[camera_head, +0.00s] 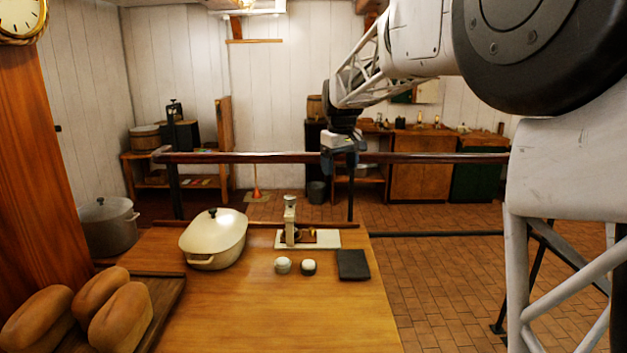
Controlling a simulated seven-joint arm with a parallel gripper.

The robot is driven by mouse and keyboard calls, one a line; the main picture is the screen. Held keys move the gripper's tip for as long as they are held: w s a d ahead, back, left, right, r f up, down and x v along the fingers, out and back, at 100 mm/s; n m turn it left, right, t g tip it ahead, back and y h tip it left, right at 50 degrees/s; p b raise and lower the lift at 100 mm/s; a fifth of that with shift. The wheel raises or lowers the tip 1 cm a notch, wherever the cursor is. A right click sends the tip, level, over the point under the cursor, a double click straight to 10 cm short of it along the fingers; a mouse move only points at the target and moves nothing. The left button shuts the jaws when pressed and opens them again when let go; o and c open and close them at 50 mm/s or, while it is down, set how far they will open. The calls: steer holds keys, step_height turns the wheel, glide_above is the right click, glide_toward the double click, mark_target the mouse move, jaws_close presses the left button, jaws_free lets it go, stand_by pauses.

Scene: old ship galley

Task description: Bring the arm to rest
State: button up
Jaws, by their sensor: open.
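My gripper (339,160) hangs from my arm, which reaches in from the upper right. It points down in front of the dark wooden rail, above the far right part of the table in the picture. It is open, and I see nothing between its fingers, though they are small and dark here. It is well above the small things on the wooden table (280,310) and apart from them.
On the table are a lidded cream pot (214,240), a white tray (327,238) with a small upright device (290,220), two small round pots (283,265), a dark square slab (353,265) and loaves (122,318) on a board. A rail (430,157) runs behind. The table's front middle is clear.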

steer(key=s+d+m, duration=0.1)
steer(key=s+d, duration=0.2)
steer(key=s, duration=0.5)
steer(key=s+d+m, duration=0.1)
steer(key=s+d, duration=0.1)
steer(key=s, duration=0.6)
steer(key=s+d+f+m, duration=0.1)
steer(key=s+f, duration=0.3)
steer(key=s, duration=0.7)
steer(key=s+d+f+m+t, duration=0.1)
steer(key=s+f, duration=0.4)
steer(key=s, duration=0.7)
steer(key=s+d+f+m, duration=0.2)
steer(key=s+d+f, duration=0.2)
steer(key=s, duration=0.8)
steer(key=shift+d+f+m, duration=0.25)
steer(key=shift+f+m, duration=0.15)
steer(key=shift+w, duration=0.1)
